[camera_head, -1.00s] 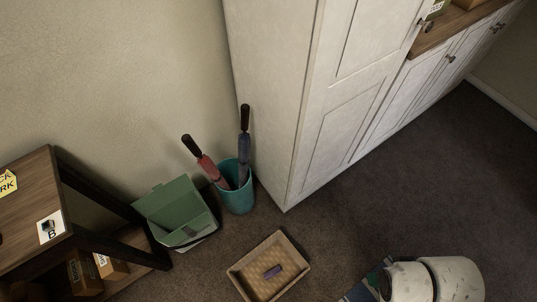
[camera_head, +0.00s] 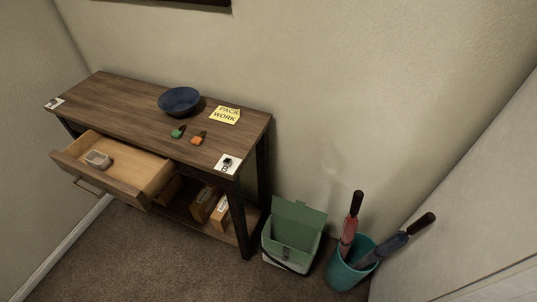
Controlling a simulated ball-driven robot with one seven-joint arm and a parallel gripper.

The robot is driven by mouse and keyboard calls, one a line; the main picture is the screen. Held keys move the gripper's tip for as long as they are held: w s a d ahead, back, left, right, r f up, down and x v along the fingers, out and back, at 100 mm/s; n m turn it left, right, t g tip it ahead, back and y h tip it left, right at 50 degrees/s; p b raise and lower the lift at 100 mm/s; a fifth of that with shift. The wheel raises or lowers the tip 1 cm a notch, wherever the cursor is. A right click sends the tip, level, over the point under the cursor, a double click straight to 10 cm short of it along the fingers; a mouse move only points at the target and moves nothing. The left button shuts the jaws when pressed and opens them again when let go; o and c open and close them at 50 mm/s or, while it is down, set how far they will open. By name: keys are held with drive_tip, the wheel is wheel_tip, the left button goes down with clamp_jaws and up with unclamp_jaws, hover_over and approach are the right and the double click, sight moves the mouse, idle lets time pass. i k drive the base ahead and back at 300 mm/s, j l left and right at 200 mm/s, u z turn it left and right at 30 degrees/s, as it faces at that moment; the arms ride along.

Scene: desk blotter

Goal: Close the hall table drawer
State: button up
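The hall table (camera_head: 125,97) stands against the wall at the left, with a brown wood top and dark legs. Its drawer (camera_head: 148,172) is pulled out well past the table's front edge. A bar handle (camera_head: 88,187) shows on the drawer's front. A small clear or pale container (camera_head: 98,159) lies inside the drawer near its front end. My gripper is not in view.
On the tabletop are a blue bowl (camera_head: 179,101), a yellow "PACK WORK" note (camera_head: 225,115), and green (camera_head: 178,132) and orange (camera_head: 198,138) items. Boxes (camera_head: 204,203) sit on the lower shelf. A green lidded bin (camera_head: 291,241) and teal umbrella stand (camera_head: 346,272) stand right. Carpet in front is clear.

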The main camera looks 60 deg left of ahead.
sight(135, 176)
drive_tip(key=u, duration=2.5)
drive_tip(key=i+j+u, duration=0.2)
drive_tip(key=i, duration=0.2)
drive_tip(key=i+u, duration=0.15)
drive_tip(key=i, duration=0.25)
